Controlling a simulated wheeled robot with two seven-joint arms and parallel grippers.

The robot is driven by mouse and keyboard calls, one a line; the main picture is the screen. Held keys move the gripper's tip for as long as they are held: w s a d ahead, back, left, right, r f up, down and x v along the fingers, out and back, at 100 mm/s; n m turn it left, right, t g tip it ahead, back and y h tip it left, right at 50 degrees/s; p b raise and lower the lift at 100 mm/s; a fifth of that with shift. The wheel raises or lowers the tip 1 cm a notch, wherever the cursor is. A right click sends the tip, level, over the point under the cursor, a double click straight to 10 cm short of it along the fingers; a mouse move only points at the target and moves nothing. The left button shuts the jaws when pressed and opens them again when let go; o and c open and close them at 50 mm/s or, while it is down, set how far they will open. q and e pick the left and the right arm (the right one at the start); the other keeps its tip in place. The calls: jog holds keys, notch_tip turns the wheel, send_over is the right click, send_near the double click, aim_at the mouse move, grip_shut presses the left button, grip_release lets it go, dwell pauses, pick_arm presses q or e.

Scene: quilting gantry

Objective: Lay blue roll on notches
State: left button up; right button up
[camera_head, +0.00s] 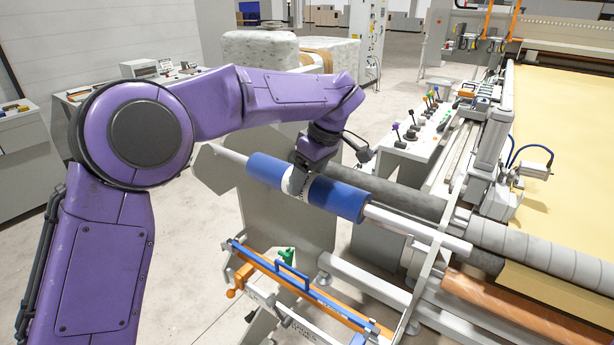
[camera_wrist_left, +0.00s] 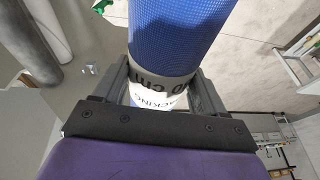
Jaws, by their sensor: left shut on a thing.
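The blue roll (camera_head: 340,198) has a pale band around its middle and sits on a long light grey bar (camera_head: 415,228) that sticks out at both ends. My left gripper (camera_head: 299,181) is shut around the pale band from above. In the left wrist view the band lies between the two fingers (camera_wrist_left: 160,90), and the blue roll (camera_wrist_left: 180,38) extends away beyond them. The bar spans between a left grey side plate (camera_head: 225,175) and a right upright plate (camera_head: 432,265). The notches are not clear, and I cannot tell whether the bar touches them. My right gripper is not in view.
Dark grey rollers (camera_head: 395,195) lie behind the blue roll. An orange rail with a blue handle (camera_head: 300,285) is below it in front. A control panel with levers (camera_head: 420,130) stands behind, and yellow fabric (camera_head: 565,120) covers the bed at right.

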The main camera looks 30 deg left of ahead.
pick_arm(q)
jog(key=o, duration=1.6)
jog(key=shift+s, duration=0.15)
jog(key=p+v, duration=0.1)
jog(key=v, duration=1)
jog(key=shift+s, duration=0.1)
jog(key=shift+f, duration=0.1)
